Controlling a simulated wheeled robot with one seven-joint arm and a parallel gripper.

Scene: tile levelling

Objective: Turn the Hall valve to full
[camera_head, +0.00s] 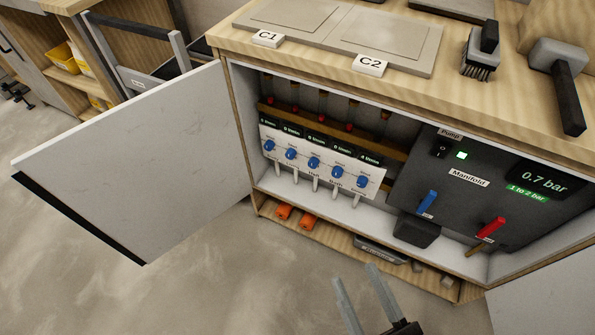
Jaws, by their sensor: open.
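A white panel (371,187) inside the open cabinet carries a row of several blue valve knobs. The label under the middle knob is small and seems to read Hall, so I take that knob as the Hall valve (314,163). Small dark flow displays sit above the knobs, their figures too small to read surely. My gripper (355,274) is open and empty at the bottom of the picture, in front of and below the cabinet, apart from the knobs.
The open cabinet door (130,155) fills the left. The grey Manifold unit (465,205) at right has a blue lever (427,202), a red lever (491,227), a lit green lamp and a display reading 0.7 bar. Orange items (284,211) lie below. Tools lie on the worktop.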

